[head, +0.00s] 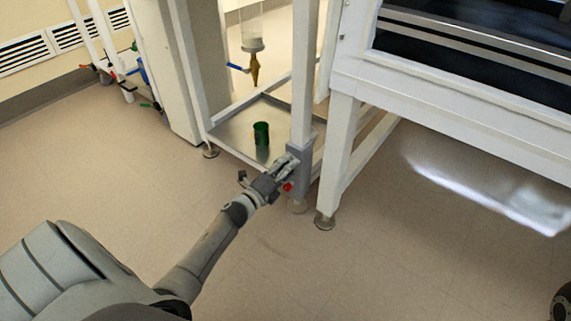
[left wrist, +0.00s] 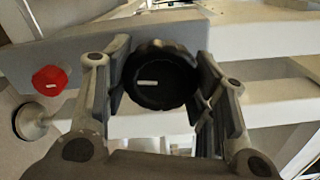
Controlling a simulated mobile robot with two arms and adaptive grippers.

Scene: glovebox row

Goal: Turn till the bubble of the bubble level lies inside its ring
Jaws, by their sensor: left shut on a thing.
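A black ribbed knob (left wrist: 165,90) with a short white mark, lying about level in the left wrist view, sits on a grey housing (left wrist: 70,48). The housing (head: 303,160) is on the lower part of a white post in the head view. My left gripper (head: 289,163) reaches the housing and hides the knob there. In the left wrist view its fingers stand on both sides of the knob, shut on it. I see no bubble level, bubble or ring in either view.
A red button (head: 288,187) is on the housing, just below my gripper; it also shows in the left wrist view (left wrist: 50,79). A green cup (head: 261,134) stands on the low metal shelf (head: 232,132). A white bench frame (head: 345,150) stands close on the right. The floor in front is clear.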

